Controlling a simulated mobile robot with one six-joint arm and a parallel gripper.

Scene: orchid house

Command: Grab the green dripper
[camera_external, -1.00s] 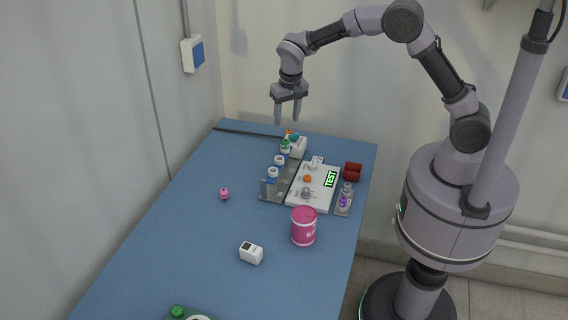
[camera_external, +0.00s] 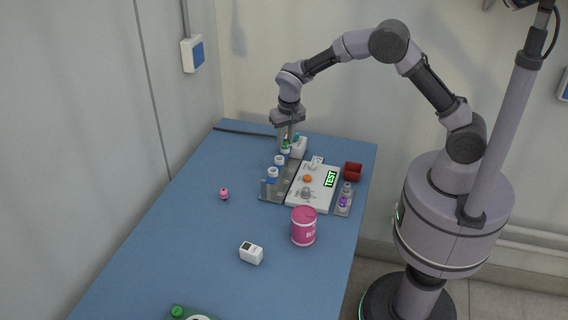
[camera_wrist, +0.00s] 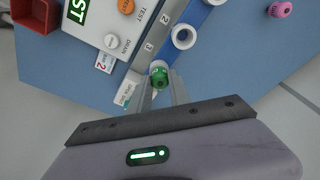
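The green dripper (camera_external: 285,147) is a small bottle with a green top, standing at the far end of a grey numbered rail (camera_external: 282,184). In the wrist view the green dripper (camera_wrist: 159,78) appears from above, between my fingers. My gripper (camera_external: 286,139) points down over it, with its fingertips at about the height of its top. In the wrist view my gripper (camera_wrist: 162,88) is open, with one finger on each side of the dripper. I cannot tell whether either finger touches it. The dripper's lower part is largely hidden.
A white box (camera_external: 299,148) stands close right of the dripper. White ring-topped holders (camera_external: 279,160) line the rail nearby. A white TEST panel (camera_external: 316,188), red bin (camera_external: 352,172) and pink tub (camera_external: 303,226) are to the right. The blue table's left side is mostly clear.

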